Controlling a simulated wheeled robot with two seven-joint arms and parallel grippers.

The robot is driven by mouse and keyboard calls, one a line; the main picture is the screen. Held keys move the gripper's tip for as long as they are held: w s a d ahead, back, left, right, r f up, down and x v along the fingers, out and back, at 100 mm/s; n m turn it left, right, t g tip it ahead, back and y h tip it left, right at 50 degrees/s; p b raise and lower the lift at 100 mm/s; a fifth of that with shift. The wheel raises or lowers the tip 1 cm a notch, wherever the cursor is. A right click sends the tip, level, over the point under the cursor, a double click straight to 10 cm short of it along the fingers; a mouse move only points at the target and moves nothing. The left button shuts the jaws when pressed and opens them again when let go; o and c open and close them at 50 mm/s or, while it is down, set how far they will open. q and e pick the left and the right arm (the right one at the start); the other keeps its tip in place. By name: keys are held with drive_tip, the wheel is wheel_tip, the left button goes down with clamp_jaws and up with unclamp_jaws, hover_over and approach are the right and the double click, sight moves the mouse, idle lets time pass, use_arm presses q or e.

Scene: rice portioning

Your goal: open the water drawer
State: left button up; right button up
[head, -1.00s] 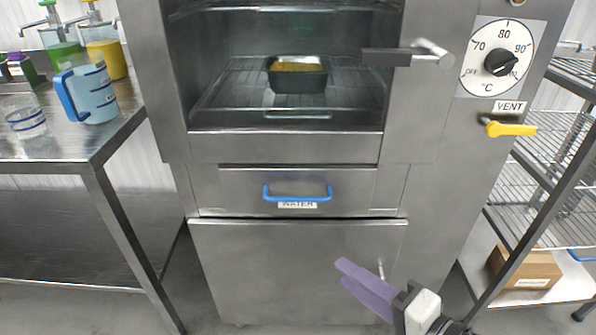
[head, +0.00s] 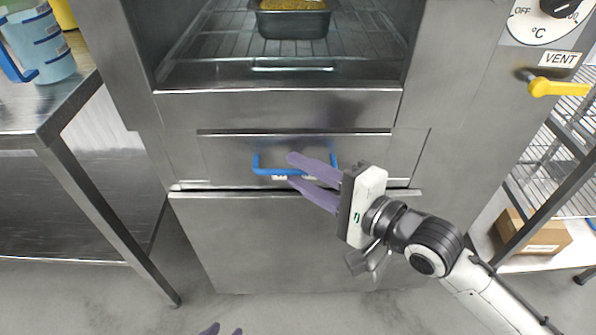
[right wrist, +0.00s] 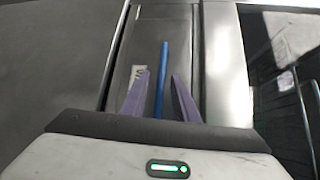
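The water drawer (head: 225,150) is a flat steel front below the oven chamber, and it looks closed. Its blue bar handle (head: 268,171) lies across the front, with the white label partly hidden below it. My right gripper (head: 293,169) is at the handle with its purple fingers apart, one above and one below the bar. In the right wrist view the blue handle (right wrist: 162,75) runs between the two fingers, with gaps visible on both sides.
The open oven chamber above holds a metal pan (head: 292,22) on a wire rack. A steel table (head: 60,95) with a blue jug (head: 40,45) stands at left. A yellow vent lever (head: 555,88) and a wire shelf are at right. Floor in front is clear.

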drive_tip(key=shift+w+a, duration=0.4)
drive_tip(key=shift+w, duration=0.05)
use_arm(q)
drive_tip(key=shift+w, duration=0.1)
use_arm(e)
clamp_jaws()
